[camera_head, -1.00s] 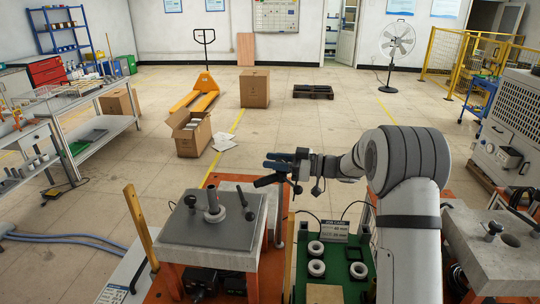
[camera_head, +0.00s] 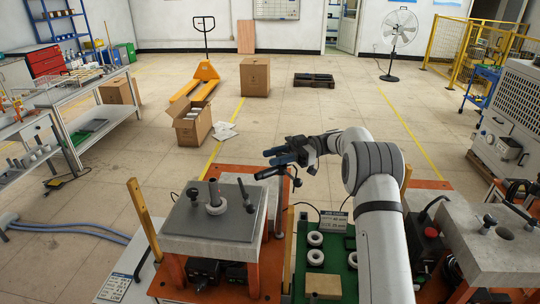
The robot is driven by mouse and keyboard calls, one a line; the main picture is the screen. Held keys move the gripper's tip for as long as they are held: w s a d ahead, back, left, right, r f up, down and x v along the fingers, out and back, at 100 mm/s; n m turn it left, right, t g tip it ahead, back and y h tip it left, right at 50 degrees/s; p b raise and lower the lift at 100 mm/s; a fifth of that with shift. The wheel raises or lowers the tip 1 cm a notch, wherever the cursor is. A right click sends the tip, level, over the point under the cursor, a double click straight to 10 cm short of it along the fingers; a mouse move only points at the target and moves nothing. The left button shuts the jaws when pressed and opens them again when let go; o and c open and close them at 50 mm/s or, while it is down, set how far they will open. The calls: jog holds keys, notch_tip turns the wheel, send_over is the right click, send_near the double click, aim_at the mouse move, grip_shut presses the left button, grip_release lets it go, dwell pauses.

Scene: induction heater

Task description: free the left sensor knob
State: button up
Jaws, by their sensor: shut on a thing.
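A plate-topped stand (camera_head: 185,225) at the lower left carries a small black knob (camera_head: 192,194) on its left, which looks like the left sensor knob. A leaning black-handled lever (camera_head: 246,195) stands on its right. A pale ring (camera_head: 215,207) sits around the post between them. My gripper (camera_head: 268,163) is in the air behind the stand, pointing left and apart from the knob. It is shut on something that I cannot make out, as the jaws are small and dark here.
A green mat (camera_head: 328,254) right of the stand holds pale rings, a job card (camera_head: 333,220) and a tan block (camera_head: 323,284). A concrete-topped unit (camera_head: 490,255) with black knobs stands at the right.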

jog(key=shift+r, duration=0.15)
jog(key=o, duration=0.9)
jog(key=shift+w+r, duration=0.1)
jog(key=shift+r, duration=0.35)
notch_tip(320, 180, up, 7)
jog(key=p, duration=0.5)
jog(key=shift+r, duration=0.95)
jog(key=shift+b, duration=0.3)
